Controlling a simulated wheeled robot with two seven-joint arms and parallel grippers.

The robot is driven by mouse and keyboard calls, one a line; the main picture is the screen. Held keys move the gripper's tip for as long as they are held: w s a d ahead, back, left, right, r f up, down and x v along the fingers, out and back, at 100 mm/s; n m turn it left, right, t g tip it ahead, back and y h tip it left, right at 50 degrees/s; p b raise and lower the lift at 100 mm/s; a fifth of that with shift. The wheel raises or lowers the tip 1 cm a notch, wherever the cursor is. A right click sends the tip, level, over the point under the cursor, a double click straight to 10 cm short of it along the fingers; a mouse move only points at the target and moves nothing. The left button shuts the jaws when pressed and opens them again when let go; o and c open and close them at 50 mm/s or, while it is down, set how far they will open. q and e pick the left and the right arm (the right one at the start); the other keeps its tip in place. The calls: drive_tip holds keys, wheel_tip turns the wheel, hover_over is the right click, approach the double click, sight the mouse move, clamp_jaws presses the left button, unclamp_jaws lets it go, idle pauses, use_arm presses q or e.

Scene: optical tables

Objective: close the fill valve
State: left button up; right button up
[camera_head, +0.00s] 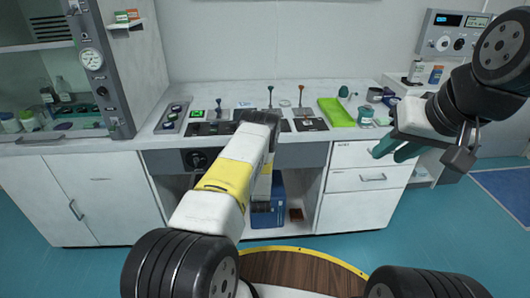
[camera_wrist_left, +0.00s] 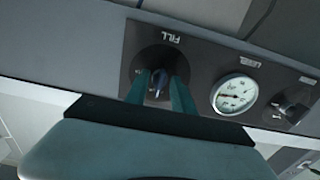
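In the head view my left arm hides this gripper. The grey front panel (camera_head: 300,155) runs under the bench top, partly behind that arm. My right gripper (camera_head: 385,155) is open and empty, in front of the bench's right end.
A black control (camera_head: 197,160) shows on the panel left of my arm. A blue box (camera_head: 268,212) stands below.

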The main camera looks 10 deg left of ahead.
use_arm(q)
drive_tip(key=v, duration=0.7)
drive_tip(key=shift+s, duration=0.35)
drive_tip(key=shift+d+r, duration=0.1)
drive_tip(key=shift+d, duration=0.05)
